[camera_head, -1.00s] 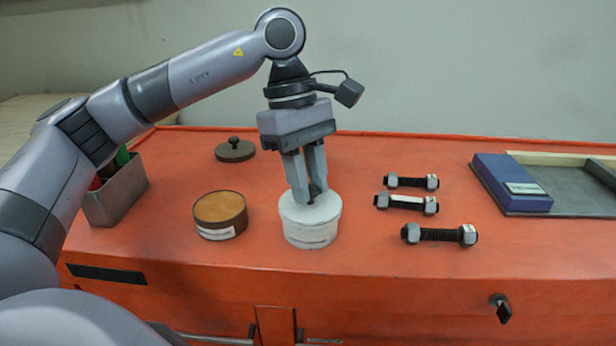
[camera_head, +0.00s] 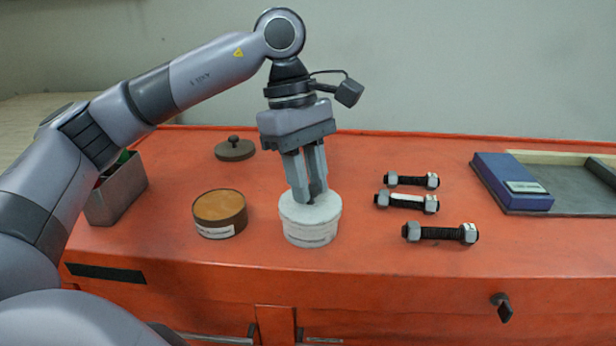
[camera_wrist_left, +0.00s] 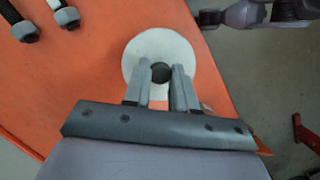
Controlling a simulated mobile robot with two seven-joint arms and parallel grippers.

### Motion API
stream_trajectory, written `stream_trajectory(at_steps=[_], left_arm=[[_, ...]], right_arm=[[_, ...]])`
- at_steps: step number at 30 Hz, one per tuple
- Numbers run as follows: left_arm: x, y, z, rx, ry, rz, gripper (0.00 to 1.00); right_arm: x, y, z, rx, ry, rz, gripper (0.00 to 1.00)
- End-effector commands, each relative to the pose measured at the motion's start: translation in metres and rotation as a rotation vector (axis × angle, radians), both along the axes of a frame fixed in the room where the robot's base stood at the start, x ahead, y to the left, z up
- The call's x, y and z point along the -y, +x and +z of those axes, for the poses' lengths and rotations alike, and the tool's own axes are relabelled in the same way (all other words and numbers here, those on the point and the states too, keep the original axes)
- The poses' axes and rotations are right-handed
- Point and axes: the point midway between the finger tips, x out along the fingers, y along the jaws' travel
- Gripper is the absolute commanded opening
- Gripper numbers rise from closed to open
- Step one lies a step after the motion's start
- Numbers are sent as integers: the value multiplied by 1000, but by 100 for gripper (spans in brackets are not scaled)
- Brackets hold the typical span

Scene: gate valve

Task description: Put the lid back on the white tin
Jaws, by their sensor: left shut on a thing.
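The white tin (camera_head: 311,231) stands upright on the orange top, in the middle of the head view. Its white lid (camera_head: 292,209) lies level over the tin's mouth, with no clear gap between them; whether it is fully seated I cannot tell. My left gripper (camera_head: 311,198) points down from above and is shut on the lid's dark knob. In the left wrist view the knob (camera_wrist_left: 161,72) is between the fingertips, over the round white lid (camera_wrist_left: 134,58). The lid hides the tin's inside. My right gripper is not in view.
An open brown tin (camera_head: 220,215) with tan contents stands left of the white tin. A brown lid (camera_head: 235,150) lies behind it. A metal holder (camera_head: 118,195) is at far left. Several bolts (camera_head: 440,233) lie at right, near a tray with a blue box (camera_head: 510,184).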

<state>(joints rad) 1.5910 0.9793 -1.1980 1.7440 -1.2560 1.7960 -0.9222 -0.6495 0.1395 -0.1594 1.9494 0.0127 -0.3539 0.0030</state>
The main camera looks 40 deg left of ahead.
Motion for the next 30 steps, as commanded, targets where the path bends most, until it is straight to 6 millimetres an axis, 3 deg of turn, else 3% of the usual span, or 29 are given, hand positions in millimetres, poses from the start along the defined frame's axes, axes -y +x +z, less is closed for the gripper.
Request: stream_trajectory(at_steps=[9,10,12,13,19,21,22,30], left_arm=[[0,0,0,0,0,0,0],[0,0,0,0,0,0,29],[0,0,0,0,0,0,52],[0,0,0,0,0,0,56],[0,0,0,0,0,0,56],[0,0,0,0,0,0,78],[0,0,0,0,0,0,81],[0,0,0,0,0,0,81]], right_arm=[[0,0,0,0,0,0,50],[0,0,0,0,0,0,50],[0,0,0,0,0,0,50],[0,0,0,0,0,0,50],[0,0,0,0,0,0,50],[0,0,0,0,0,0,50],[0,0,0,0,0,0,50],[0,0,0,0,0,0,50]])
